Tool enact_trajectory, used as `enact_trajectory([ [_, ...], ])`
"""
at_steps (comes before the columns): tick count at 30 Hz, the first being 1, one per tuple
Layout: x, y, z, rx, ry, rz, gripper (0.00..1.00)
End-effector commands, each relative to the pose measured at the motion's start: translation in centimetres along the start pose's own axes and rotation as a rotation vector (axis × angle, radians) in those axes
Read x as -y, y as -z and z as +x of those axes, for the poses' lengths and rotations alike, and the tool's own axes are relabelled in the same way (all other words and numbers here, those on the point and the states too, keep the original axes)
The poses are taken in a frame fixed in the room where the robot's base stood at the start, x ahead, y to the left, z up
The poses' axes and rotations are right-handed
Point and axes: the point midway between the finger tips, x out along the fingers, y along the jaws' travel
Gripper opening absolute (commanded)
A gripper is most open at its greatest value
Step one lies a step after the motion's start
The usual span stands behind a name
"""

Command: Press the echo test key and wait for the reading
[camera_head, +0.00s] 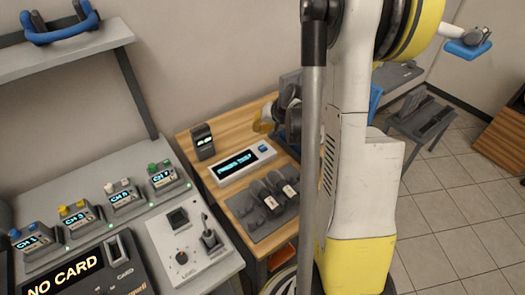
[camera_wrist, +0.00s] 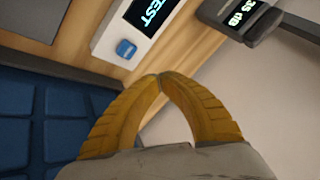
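The echo tester is a white box (camera_head: 230,174) on the wooden table, with a lit display that seems to read "PRESS TEST". Its blue key (camera_head: 263,148) is at the right end of its top. In the wrist view the box (camera_wrist: 108,40) and the blue key (camera_wrist: 125,48) show at upper left. My gripper (camera_wrist: 160,76) has yellow fingers whose tips meet, with nothing between them. The tips appear apart from the key, below and right of it in that view. In the head view the gripper (camera_head: 262,121) shows partly, behind the box.
A dark meter (camera_head: 202,141) stands left of the box; its display in the wrist view (camera_wrist: 242,14) reads "35 dB". A grey tray (camera_head: 262,222) with dark handsets lies in front. A grey console (camera_head: 185,250) and channel units stand left. A blue panelled surface (camera_wrist: 40,120) is at left.

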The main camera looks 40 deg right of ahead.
Motion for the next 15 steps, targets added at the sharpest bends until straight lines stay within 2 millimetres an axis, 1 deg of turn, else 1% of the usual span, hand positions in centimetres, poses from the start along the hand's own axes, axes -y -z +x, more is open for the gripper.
enact_trajectory([
  [1, -0.5, -0.5, 1.0, 0.0, 0.0, 0.0, 0.0],
  [7, -1.8, -1.8, 3.3, 0.0, 0.0, 0.0, 0.0],
  [11, -2.2, -2.2, 4.2, 0.0, 0.0, 0.0, 0.0],
  [15, -2.4, -2.4, 4.4, 0.0, 0.0, 0.0, 0.0],
])
